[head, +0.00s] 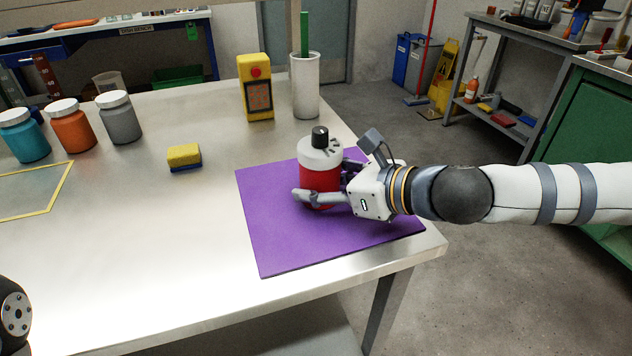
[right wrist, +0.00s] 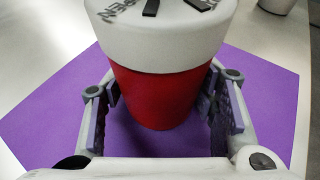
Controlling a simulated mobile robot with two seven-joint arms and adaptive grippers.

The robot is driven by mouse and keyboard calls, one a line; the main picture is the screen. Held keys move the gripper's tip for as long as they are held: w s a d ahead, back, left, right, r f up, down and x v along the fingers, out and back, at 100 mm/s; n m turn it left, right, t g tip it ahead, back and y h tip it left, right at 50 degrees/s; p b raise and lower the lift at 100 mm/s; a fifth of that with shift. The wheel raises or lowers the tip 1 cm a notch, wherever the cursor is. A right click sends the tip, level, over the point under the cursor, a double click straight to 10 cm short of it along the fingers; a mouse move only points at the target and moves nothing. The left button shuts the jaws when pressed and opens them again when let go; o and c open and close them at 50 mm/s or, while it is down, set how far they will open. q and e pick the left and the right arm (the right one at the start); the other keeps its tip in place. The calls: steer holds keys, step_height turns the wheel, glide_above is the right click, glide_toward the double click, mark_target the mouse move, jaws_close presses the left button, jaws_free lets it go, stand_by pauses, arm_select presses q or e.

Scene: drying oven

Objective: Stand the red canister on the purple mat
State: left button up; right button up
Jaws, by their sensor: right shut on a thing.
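The red canister (head: 321,181) has a white top with a black knob and is upright over the purple mat (head: 275,240). In the right wrist view the canister (right wrist: 155,95) fills the middle, between the two fingers, with the mat (right wrist: 50,120) around it. My right gripper (head: 322,194) comes in from the right and is shut on the canister's red body. A finger hides part of the canister's base, so I cannot tell whether it touches the mat. My left gripper is not in view.
A yellow box with a red button (head: 256,88) and a white cup with a green stick (head: 305,88) stand behind the mat. A yellow-blue sponge (head: 184,157) lies left. Several white-lidded jars (head: 72,127) stand far left. The mat reaches the table's right edge.

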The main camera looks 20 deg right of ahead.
steer(key=shift+w+d, duration=0.1)
steer(key=shift+w, duration=0.05)
steer(key=o, duration=1)
steer(key=shift+f, duration=0.15)
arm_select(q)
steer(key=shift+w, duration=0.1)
arm_select(e)
steer(key=o, duration=0.4)
steer(key=shift+r, duration=0.3)
steer(key=p+v, duration=0.1)
steer(key=v, duration=0.3)
steer(key=p+v, duration=0.1)
steer(key=v, duration=0.2)
steer(key=p+v, duration=0.1)
steer(key=v, duration=0.3)
steer(key=shift+d+r, duration=0.15)
steer(key=shift+r, duration=0.3)
steer(key=shift+s+d, duration=0.1)
steer(key=shift+s, duration=0.25)
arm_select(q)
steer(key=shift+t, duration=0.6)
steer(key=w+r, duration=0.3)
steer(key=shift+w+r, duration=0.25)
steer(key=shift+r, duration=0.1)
arm_select(e)
steer(key=shift+f, duration=0.25)
